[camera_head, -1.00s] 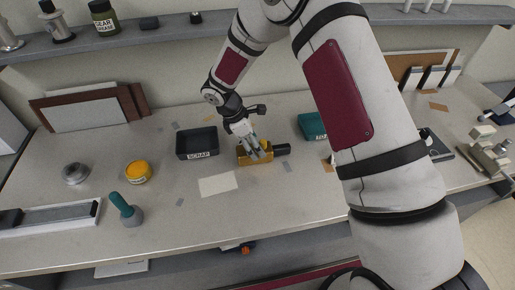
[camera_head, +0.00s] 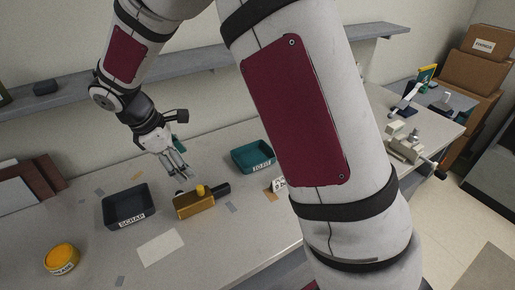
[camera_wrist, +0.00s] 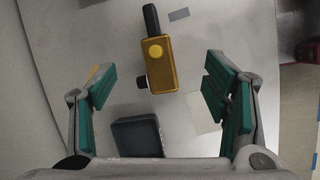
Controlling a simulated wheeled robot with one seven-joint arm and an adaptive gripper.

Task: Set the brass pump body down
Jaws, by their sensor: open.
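The brass pump body (camera_head: 196,205) lies on the bench, a gold block with a yellow round cap and a black cylindrical end. It also shows in the wrist view (camera_wrist: 160,72), between and beyond the spread fingers, with a small dark knob on one side. My gripper (camera_head: 180,172) is open and empty, just behind and above the pump body in the head view. In the wrist view my gripper (camera_wrist: 155,95) has its green-padded fingers wide apart, touching nothing.
A black SCRAP tray (camera_head: 128,222) stands left of the pump body; a teal tray (camera_head: 252,170) stands to its right. A pale sheet (camera_head: 161,247) lies in front. A yellow round tin (camera_head: 62,259) is at front left. A grey shelf (camera_head: 75,97) runs behind.

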